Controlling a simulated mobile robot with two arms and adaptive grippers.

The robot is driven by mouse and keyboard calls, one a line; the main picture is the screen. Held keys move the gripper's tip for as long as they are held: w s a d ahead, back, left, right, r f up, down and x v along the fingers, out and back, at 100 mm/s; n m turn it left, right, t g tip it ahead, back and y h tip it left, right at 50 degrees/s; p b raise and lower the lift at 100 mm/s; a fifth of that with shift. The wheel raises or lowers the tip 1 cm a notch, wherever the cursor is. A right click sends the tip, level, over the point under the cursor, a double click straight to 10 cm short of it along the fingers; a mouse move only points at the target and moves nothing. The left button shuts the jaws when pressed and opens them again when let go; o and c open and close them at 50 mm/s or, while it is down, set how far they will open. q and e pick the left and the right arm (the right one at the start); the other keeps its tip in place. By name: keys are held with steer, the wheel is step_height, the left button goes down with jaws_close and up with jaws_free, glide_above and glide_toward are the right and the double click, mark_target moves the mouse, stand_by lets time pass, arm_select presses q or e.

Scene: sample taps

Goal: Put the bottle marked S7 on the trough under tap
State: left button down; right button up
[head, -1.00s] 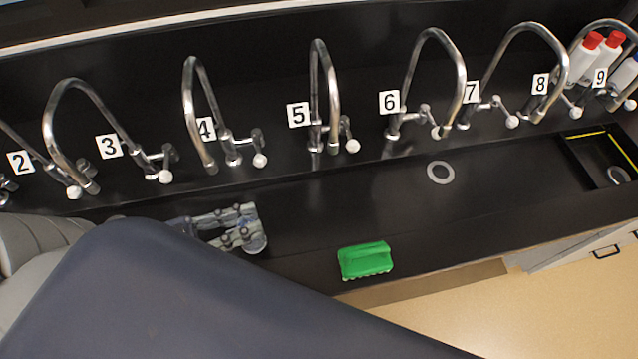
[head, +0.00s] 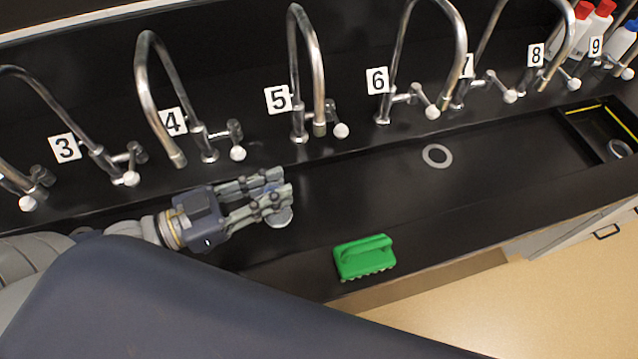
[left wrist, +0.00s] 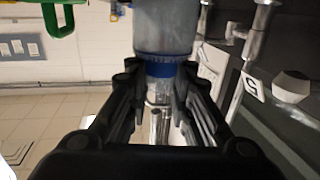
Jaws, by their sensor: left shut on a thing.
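My left gripper (head: 277,192) comes in from the left, over the trough in front of taps 4 and 5. It is shut on a clear bottle with a blue band, which shows in the left wrist view (left wrist: 165,28) between the fingers. In the head view only a small pale part of the bottle (head: 281,218) shows beside the fingers; no S7 mark is readable. The black trough (head: 365,195) runs under the row of numbered taps. Tap 5 (head: 308,60) and tap 4 (head: 158,90) are nearest the gripper. My right gripper is not in view.
A green brush (head: 364,258) lies on the front edge. A pale drain ring (head: 437,155) lies in front of tap 6 (head: 455,45). White bottles with red caps (head: 596,25) stand at far right, above a sunken basin with a yellow line (head: 590,108). The trough middle is clear.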

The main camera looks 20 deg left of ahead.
arm_select(q)
steer(key=x, duration=0.2)
steer(key=shift+w+d+b, duration=0.25)
steer(key=shift+w+b, duration=0.05)
steer(key=shift+w+d+f, duration=0.85)
steer(key=shift+w+d, duration=0.25)
steer(key=shift+w+d+f, duration=0.85)
steer(key=shift+w+d, duration=0.25)
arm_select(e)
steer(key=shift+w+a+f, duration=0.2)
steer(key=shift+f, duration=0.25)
arm_select(q)
steer(key=shift+f, duration=0.1)
steer(key=c, duration=1.4)
jaws_free()
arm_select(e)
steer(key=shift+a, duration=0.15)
